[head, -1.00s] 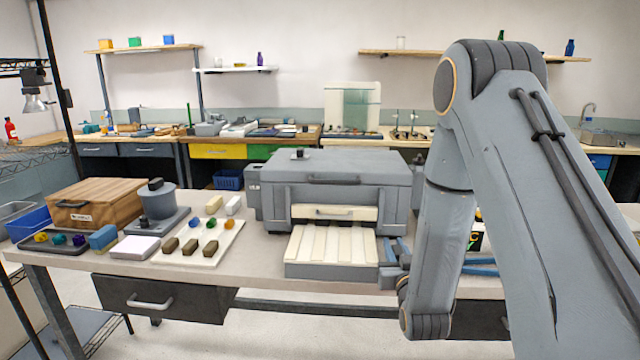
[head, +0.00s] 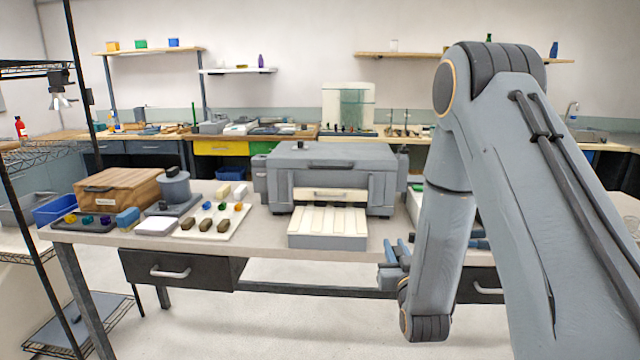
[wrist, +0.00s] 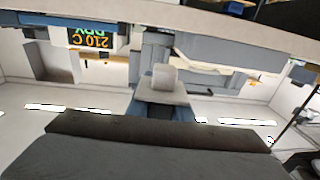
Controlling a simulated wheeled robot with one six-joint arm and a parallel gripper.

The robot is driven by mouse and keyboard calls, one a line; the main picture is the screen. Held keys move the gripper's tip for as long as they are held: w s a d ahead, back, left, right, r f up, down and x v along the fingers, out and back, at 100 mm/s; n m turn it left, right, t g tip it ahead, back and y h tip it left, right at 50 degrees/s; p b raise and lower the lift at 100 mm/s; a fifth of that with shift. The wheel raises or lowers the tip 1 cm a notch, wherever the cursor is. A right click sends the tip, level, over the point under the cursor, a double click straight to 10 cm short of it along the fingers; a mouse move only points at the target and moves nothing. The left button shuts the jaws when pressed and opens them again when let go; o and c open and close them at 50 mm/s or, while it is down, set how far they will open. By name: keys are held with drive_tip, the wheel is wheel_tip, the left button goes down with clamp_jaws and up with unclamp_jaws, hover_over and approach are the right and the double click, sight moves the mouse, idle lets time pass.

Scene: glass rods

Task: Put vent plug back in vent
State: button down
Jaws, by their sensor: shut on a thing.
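In the wrist view my gripper (wrist: 160,112) is shut on a small grey piece with a paler rounded end, which looks like the vent plug (wrist: 163,78). In the head view the held piece is too small to make out. The grey furnace (head: 340,168) stands at mid-bench with its lid down. A small dark knob on a pale base (head: 300,147) sits on its lid, left of centre; I cannot tell whether this is the vent.
The bench top (head: 270,225) is clear just left of the ribbed pale tray (head: 328,222). A white board (head: 215,222) with coloured pieces, a grey pot (head: 174,187) and a wooden box (head: 118,190) stand at the left. A display (wrist: 90,37) reads upside down in the wrist view.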

drive_tip(key=s+f, duration=0.3)
drive_tip(key=f, duration=0.5)
drive_tip(key=s+f, duration=0.4)
drive_tip(key=f, duration=0.3)
drive_tip(key=shift+s+a+f, duration=0.15)
drive_tip(key=shift+s+f, duration=0.05)
drive_tip(key=shift+f, duration=0.15)
